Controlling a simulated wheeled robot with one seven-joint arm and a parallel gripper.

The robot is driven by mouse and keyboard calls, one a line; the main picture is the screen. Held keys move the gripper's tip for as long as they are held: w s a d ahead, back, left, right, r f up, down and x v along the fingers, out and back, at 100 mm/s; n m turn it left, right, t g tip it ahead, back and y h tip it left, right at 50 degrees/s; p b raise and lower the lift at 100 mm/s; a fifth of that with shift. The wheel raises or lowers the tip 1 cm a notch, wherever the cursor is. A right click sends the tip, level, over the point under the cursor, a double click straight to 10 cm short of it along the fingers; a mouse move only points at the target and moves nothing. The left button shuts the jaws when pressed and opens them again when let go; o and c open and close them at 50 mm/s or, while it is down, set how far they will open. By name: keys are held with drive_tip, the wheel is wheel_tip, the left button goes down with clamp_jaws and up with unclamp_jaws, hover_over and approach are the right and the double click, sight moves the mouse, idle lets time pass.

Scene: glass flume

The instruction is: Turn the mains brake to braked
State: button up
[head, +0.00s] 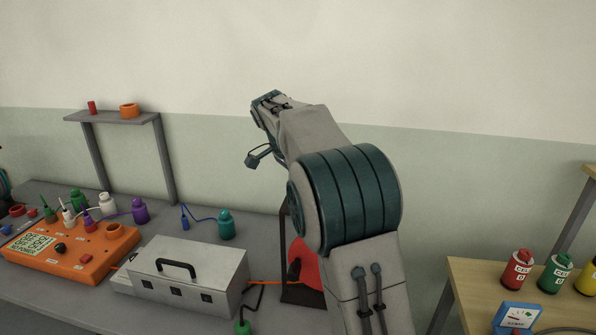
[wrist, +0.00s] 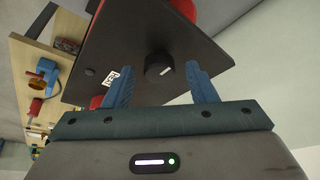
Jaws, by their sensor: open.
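A black round knob (wrist: 158,66) with a white mark on its face sits on a dark panel (wrist: 115,50) in the wrist view. The knob may be the mains brake; I cannot read its setting. My gripper (wrist: 159,72) is open, with its two blue fingers to the left and right of the knob in the picture. I see no contact, and the depth between fingertips and knob is unclear. In the head view my arm hides much of a dark-framed unit with a red disc (head: 304,264); my fingertips cannot be made out there.
A smaller dark button (wrist: 90,72) and a white label (wrist: 112,76) are on the panel. A grey metal box (head: 190,275) with a handle and an orange control box (head: 70,250) stand on the left bench. A wooden table (head: 465,285) with bottles (head: 517,268) is at right.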

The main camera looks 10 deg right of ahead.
drive_tip(key=p+v, duration=0.1)
drive_tip(key=v, duration=1.2)
drive_tip(key=shift+a+r, duration=0.25)
drive_tip(key=s+d+f+n+y, duration=0.1)
drive_tip(key=s+d+f+n, duration=0.2)
drive_tip(key=s, duration=0.4)
drive_tip(key=s+d+f+n+y, duration=0.1)
drive_tip(key=s+d+f+n, duration=0.1)
drive_tip(key=s+n, duration=0.3)
drive_tip(key=s+f+n+y, duration=0.1)
drive_tip(key=s+f+n, duration=0.2)
drive_tip(key=s+f, duration=0.4)
drive_tip(key=s+f+n+t+y, duration=0.1)
drive_tip(key=s+f+n, duration=0.1)
drive_tip(key=s+f, duration=0.6)
drive_tip(key=s, duration=0.5)
drive_tip(key=shift+d+n+t, duration=0.15)
drive_tip(key=shift+n+t, duration=0.15)
drive_tip(key=shift+n, duration=0.1)
